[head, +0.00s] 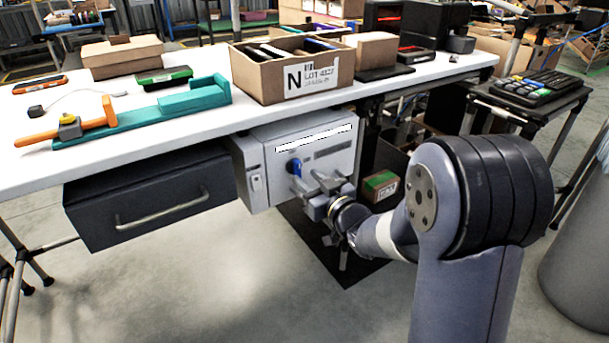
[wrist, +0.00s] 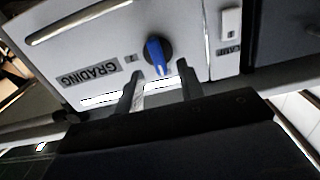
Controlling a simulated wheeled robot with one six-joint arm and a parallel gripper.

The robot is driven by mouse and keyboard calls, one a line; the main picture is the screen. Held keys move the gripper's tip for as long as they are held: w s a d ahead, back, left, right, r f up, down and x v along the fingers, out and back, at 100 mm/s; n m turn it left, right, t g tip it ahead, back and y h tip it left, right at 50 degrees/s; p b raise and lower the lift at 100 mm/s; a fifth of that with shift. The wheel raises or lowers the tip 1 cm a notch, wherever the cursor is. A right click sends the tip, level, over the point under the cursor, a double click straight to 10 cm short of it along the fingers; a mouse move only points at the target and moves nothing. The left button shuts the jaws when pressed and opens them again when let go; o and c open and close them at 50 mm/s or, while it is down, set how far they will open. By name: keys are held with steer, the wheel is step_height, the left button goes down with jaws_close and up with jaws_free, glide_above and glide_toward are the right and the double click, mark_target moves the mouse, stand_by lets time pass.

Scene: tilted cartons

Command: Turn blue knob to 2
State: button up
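The blue knob (head: 295,167) sits on the front of a light grey box under the white table. In the wrist view the knob (wrist: 156,56) is a dark round base with a blue bar, its long axis running nearly up and down in the picture. My gripper (head: 312,182) is in front of the box, close to the knob. In the wrist view my gripper (wrist: 158,72) is open, with one finger on each side of the knob's lower end. I cannot tell whether either finger touches it. A small mark plate (wrist: 131,58) beside the knob is too small to read surely.
The white table (head: 200,130) overhangs above. A carton (head: 380,185) lies behind my wrist.

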mark_target(300, 170)
steer(key=shift+x, duration=1.7)
steer(key=shift+d, duration=0.1)
jaws_close()
